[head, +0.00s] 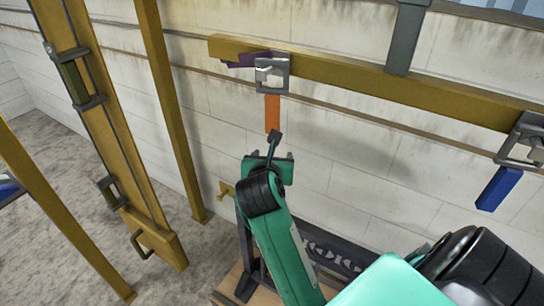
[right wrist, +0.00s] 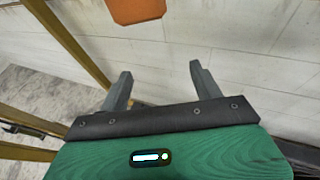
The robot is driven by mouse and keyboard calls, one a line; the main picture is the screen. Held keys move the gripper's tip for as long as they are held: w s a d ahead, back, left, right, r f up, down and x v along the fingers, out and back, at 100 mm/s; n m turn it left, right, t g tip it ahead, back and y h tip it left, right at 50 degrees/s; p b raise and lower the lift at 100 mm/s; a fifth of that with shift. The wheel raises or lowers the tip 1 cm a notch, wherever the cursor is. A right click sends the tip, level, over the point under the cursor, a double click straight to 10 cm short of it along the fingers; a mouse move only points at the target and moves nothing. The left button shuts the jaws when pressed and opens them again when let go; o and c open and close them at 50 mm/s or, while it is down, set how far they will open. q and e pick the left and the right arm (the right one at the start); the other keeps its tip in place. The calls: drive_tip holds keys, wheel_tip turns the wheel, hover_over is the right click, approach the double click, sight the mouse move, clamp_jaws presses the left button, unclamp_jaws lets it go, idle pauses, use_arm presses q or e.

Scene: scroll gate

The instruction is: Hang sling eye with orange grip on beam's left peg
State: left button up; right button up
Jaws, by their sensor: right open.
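The sling eye (head: 272,73) is a grey square metal frame at the left part of the yellow beam (head: 350,77). A pale metal peg (head: 265,74) shows within the frame, so the eye appears to hang around it. Its orange grip (head: 272,113) hangs straight down below the beam. The orange grip also shows at the top of the right wrist view (right wrist: 137,10). My right gripper (head: 270,157) is below the orange grip, apart from it. Its two fingers (right wrist: 160,72) are spread with nothing between them. My left gripper is not in view.
A second metal eye (head: 522,140) with a blue grip (head: 500,187) hangs at the beam's right. A purple piece (head: 246,60) sits at the beam's left end. A yellow gate panel (head: 105,130) and post (head: 170,110) stand at left. A dark rack (head: 335,255) stands below.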

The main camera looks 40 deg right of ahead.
drive_tip(key=shift+f, duration=0.55)
